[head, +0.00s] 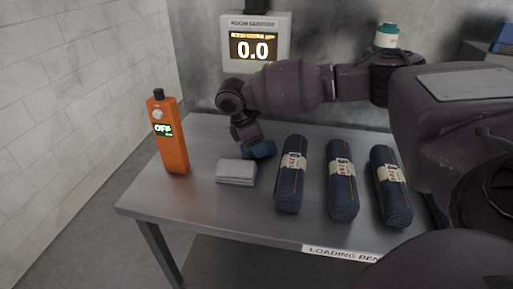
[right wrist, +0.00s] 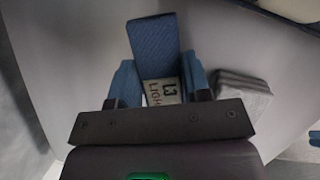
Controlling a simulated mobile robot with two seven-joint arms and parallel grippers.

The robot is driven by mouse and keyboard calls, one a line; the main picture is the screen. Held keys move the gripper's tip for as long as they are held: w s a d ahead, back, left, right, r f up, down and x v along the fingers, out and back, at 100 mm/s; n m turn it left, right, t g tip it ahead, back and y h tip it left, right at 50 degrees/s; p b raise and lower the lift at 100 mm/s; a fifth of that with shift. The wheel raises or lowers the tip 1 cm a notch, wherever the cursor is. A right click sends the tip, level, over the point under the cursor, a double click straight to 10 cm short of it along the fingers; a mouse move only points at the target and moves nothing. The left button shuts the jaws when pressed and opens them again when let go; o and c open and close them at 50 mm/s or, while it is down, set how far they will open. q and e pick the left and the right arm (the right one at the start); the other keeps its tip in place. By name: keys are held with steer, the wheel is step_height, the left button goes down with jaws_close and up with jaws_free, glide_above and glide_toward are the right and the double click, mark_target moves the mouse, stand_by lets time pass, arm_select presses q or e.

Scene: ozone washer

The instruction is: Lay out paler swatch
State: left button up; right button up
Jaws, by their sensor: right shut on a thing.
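My right gripper (right wrist: 160,85) is shut on a blue denim swatch (right wrist: 153,45) with a pale label reading "L3" and "LIGH…", the rest cut off. The swatch sits between the two blue-tipped fingers and sticks out past them. In the head view the right gripper (head: 258,150) is low over the far middle of the bench, behind and right of a folded grey cloth (head: 236,172). The swatch is mostly hidden there, and I cannot tell whether it touches the bench. My left gripper is out of view.
Three dark blue denim rolls with pale labels (head: 292,175) (head: 342,180) (head: 391,187) lie on the steel loading bench (head: 200,205). An orange handheld meter reading OFF (head: 172,148) stands at the left. A room monitor (head: 254,46) shows 0.0. The front left of the bench is clear.

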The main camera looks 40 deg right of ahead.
steer(key=shift+f, duration=0.5)
steer(key=shift+r, duration=0.15)
steer(key=o, duration=0.9)
steer(key=shift+o, duration=0.2)
